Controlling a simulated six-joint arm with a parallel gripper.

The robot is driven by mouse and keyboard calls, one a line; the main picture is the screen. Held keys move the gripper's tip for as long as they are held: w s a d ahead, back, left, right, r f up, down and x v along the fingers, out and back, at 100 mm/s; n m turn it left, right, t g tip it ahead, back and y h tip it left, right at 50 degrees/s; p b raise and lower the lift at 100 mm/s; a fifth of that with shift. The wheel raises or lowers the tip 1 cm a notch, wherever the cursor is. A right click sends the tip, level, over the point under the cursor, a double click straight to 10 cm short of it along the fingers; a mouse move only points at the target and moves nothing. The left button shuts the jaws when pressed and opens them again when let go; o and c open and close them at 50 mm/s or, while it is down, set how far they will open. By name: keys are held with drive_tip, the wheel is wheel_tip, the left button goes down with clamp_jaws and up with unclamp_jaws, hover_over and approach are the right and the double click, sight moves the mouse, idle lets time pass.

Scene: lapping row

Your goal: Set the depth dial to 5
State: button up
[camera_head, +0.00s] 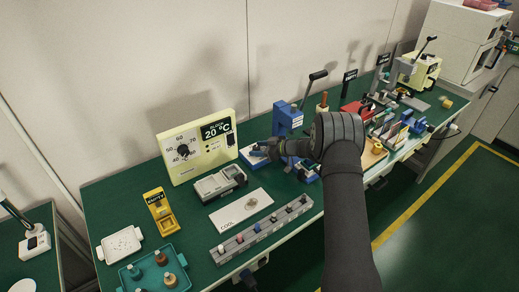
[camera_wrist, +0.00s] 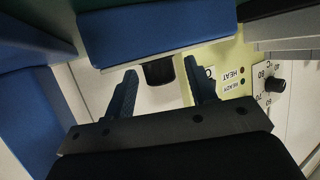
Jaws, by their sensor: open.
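My gripper (camera_head: 262,150) is at the blue press-like machine (camera_head: 284,120) in the middle of the bench. In the wrist view its two dark blue fingers (camera_wrist: 163,82) are open and apart. A short dark knob (camera_wrist: 158,72) shows between the fingertips, projecting below a blue block (camera_wrist: 155,25) with a pale edge. It may be the depth dial, but I see no depth scale or pointer, so its setting cannot be read. I cannot tell whether either finger touches it. In the head view my arm and gripper hide this knob.
A cream heater panel (camera_head: 175,168) with a numbered temperature dial (camera_head: 183,150) stands left of my gripper. Its dial also shows in the wrist view (camera_wrist: 275,84). A grey meter (camera_head: 220,183), a white COOL plate (camera_head: 240,211) and a grey rack (camera_head: 262,229) lie in front. Tools crowd the right.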

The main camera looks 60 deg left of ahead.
drive_tip(key=shift+s+m+t, duration=0.1)
drive_tip(key=shift+m+t, duration=0.2)
drive_tip(key=shift+t, duration=0.1)
drive_tip(key=m+t, duration=0.2)
drive_tip(key=m+t+y, duration=0.1)
drive_tip(key=shift+s+d+t, duration=0.15)
drive_tip(key=shift+s+t, duration=0.1)
drive_tip(key=shift+t, duration=0.15)
drive_tip(key=shift+s+m+t, duration=0.2)
drive_tip(key=shift+m+t, duration=1.9)
drive_tip(key=shift+t, duration=0.1)
drive_tip(key=v, duration=1.8)
drive_tip(key=w+a+r+t+h, duration=0.2)
drive_tip(key=w+a+r+h, duration=0.3)
drive_tip(key=a+r, duration=0.25)
drive_tip(key=s+r+n+g+h, duration=0.1)
drive_tip(key=s+r, duration=0.5)
drive_tip(key=r, duration=0.9)
drive_tip(key=shift+s+d+n+g+h, duration=0.3)
drive_tip(key=shift+s+d+g+h, duration=0.15)
drive_tip(key=shift+h, duration=0.95)
drive_tip(key=shift+r, duration=0.15)
